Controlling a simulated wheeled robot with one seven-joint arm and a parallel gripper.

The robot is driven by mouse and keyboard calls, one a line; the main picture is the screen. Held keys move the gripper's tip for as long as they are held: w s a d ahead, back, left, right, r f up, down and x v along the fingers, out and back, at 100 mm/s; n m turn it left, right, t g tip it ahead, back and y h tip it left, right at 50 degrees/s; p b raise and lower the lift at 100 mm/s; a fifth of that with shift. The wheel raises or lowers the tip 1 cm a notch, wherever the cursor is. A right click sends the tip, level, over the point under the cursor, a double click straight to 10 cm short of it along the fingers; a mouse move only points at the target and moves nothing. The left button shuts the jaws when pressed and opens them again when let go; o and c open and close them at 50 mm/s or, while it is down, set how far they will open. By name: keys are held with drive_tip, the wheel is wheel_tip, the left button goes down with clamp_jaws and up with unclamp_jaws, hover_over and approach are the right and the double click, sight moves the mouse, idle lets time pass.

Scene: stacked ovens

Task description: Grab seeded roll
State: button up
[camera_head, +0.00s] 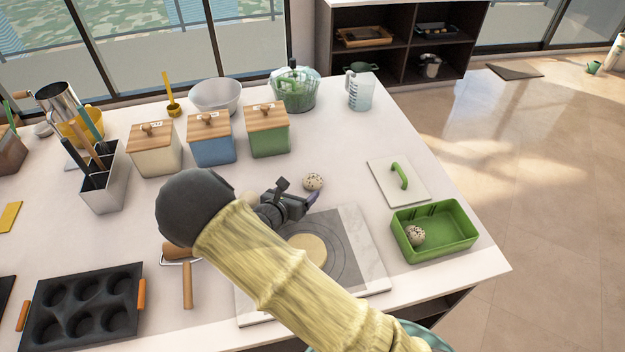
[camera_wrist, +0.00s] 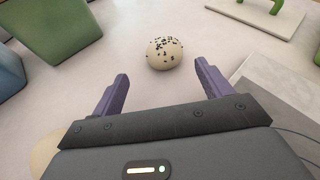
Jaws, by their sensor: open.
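A seeded roll (camera_head: 314,182), round and pale with dark specks, lies on the white counter behind the pastry board. It also shows in the wrist view (camera_wrist: 164,53), ahead of my gripper (camera_wrist: 160,88) and roughly centred between the two purple fingers. My gripper (camera_head: 298,194) is open and empty, with the roll just beyond the fingertips. A second seeded roll (camera_head: 415,235) sits in the green box (camera_head: 461,229) at the right. Another pale round thing beside my wrist is mostly hidden by my arm.
A marble board (camera_head: 367,262) with flat dough (camera_head: 307,247) lies under my arm. Lidded canisters (camera_head: 268,133) stand behind, and a white lid with a green handle (camera_head: 399,181) lies right of the roll.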

sight(309, 184)
drive_tip(key=shift+w+d+f, duration=0.2)
drive_tip(key=shift+w, duration=0.25)
drive_tip(key=shift+w+d, duration=0.2)
drive_tip(key=p+x, duration=0.1)
drive_tip(key=x, duration=0.1)
drive_tip(key=p+x, duration=0.1)
drive_tip(key=x, duration=0.1)
drive_tip(key=shift+w+d+f, duration=0.1)
drive_tip(key=shift+w+d, duration=0.15)
drive_tip(key=shift+d, duration=0.15)
drive_tip(key=c, duration=1.1)
wheel_tip(309, 184, up, 10)
drive_tip(key=shift+r+b, duration=0.1)
drive_tip(key=shift+b, duration=0.8)
